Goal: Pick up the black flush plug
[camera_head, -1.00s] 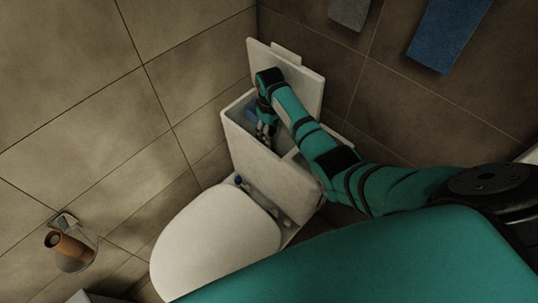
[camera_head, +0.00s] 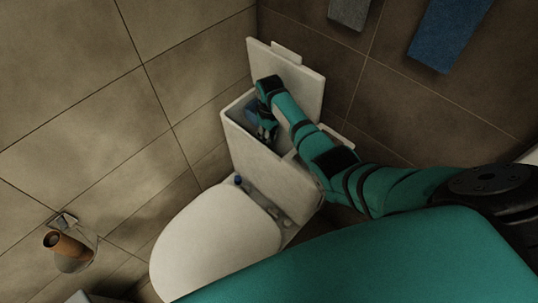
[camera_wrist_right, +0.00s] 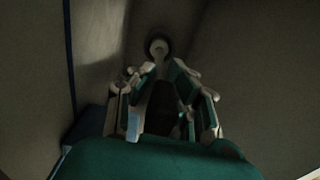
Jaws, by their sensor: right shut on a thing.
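The white toilet's open tank (camera_head: 262,155) stands in the corner, its lid (camera_head: 310,88) raised behind it. My right gripper (camera_head: 268,132) reaches down inside the tank. In the right wrist view my right gripper (camera_wrist_right: 164,78) is shut on a dark thing between its fingers, which I take as the black flush plug (camera_wrist_right: 161,108); its outline is hard to make out in the shade. Beyond the fingertips is a pale round opening with a dark rim (camera_wrist_right: 158,46) on the tank floor. My left gripper is out of view.
The tank walls (camera_wrist_right: 225,50) stand close around the gripper. A blue thing (camera_head: 251,116) shows inside the tank beside it. The toilet seat lid (camera_head: 215,240) is down. A paper roll holder (camera_head: 70,250) is on the left wall, and towels (camera_head: 445,35) hang at upper right.

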